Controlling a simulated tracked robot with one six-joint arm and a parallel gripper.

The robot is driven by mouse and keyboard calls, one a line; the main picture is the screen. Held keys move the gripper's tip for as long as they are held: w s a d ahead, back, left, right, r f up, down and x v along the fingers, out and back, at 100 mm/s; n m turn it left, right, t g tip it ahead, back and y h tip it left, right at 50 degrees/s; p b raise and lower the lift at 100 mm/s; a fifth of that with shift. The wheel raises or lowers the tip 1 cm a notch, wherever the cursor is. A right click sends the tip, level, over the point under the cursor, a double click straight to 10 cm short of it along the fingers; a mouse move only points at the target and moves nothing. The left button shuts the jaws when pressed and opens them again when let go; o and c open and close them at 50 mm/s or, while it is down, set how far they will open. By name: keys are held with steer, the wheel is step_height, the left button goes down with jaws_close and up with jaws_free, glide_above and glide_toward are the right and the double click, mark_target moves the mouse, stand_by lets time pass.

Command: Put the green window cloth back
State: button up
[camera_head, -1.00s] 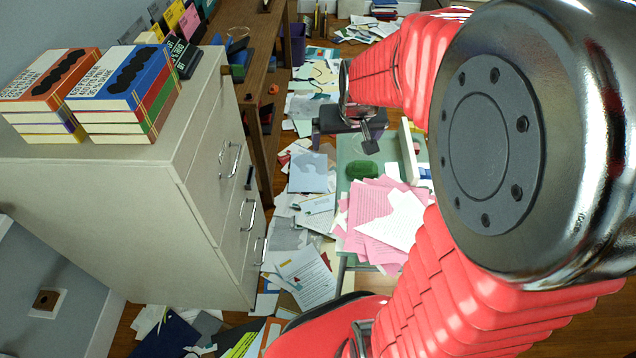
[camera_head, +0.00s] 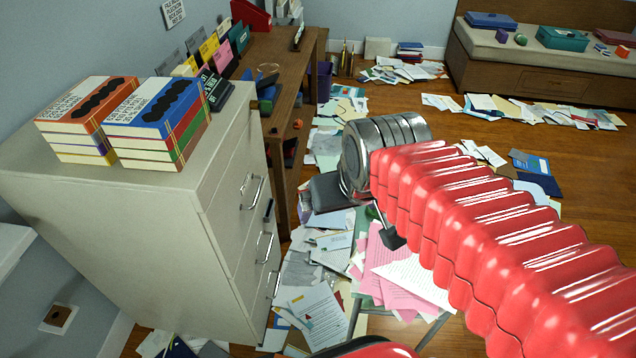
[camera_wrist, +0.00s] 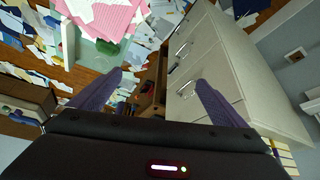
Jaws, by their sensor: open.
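A green cloth-like bundle (camera_wrist: 107,47) lies on a pale green table top (camera_wrist: 88,54) beside pink papers, at the upper left of the wrist view. In the head view it is mostly hidden behind my arm. My gripper (camera_wrist: 160,79) is open and empty, its two purple fingers spread apart. The bundle is apart from the fingers, beyond the left one in the wrist view. In the head view my gripper is partly hidden by my own wrist, above the paper-covered table.
A tall grey filing cabinet (camera_head: 110,225) with metal handles stands at left, with book stacks (camera_head: 158,122) on top. A wooden desk (camera_head: 288,85) runs behind it. Papers (camera_head: 312,308) litter the floor. A bench (camera_head: 540,68) with boxes stands at the back right; some wooden floor is bare.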

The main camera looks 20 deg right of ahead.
steer(key=shift+n, duration=0.4)
steer(key=shift+s+a+r, duration=0.15)
steer(key=shift+s+a, duration=0.25)
steer(key=shift+s, duration=0.4)
steer(key=shift+s+a+r, duration=0.15)
steer(key=shift+s+a, duration=0.2)
steer(key=shift+s, duration=0.4)
steer(key=shift+s+a+r, duration=0.15)
steer(key=shift+s+a, duration=0.25)
steer(key=shift+s, duration=0.4)
